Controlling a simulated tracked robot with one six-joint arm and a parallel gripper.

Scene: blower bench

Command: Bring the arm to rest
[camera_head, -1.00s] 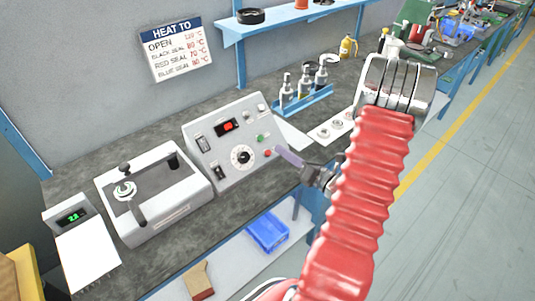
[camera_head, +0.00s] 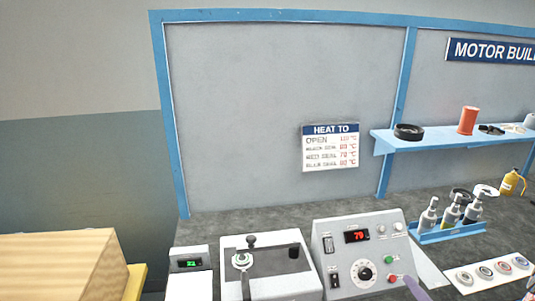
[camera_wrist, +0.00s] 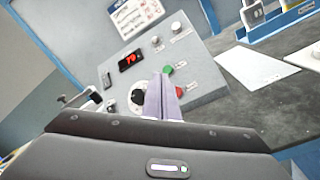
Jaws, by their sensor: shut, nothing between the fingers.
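My gripper (camera_wrist: 161,85) shows in the wrist view as two lilac fingers pressed together with nothing between them. They point toward the grey control box (camera_wrist: 185,98) and overlap its face beside the green button (camera_wrist: 168,70) and the dial. In the head view the gripper (camera_head: 412,285) is only a lilac tip at the lower edge, in front of the control box (camera_head: 333,228) near its red button. I cannot tell whether it touches the box. The rest of my arm is out of the head view.
The bench (camera_head: 255,217) also holds a white machine with a lever (camera_head: 268,283), a small scale with a green display (camera_head: 188,263), a blue bottle rack (camera_head: 452,233) and a card with round parts (camera_head: 482,284). A sign (camera_head: 330,148) hangs behind. A wooden box (camera_head: 62,268) stands at left.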

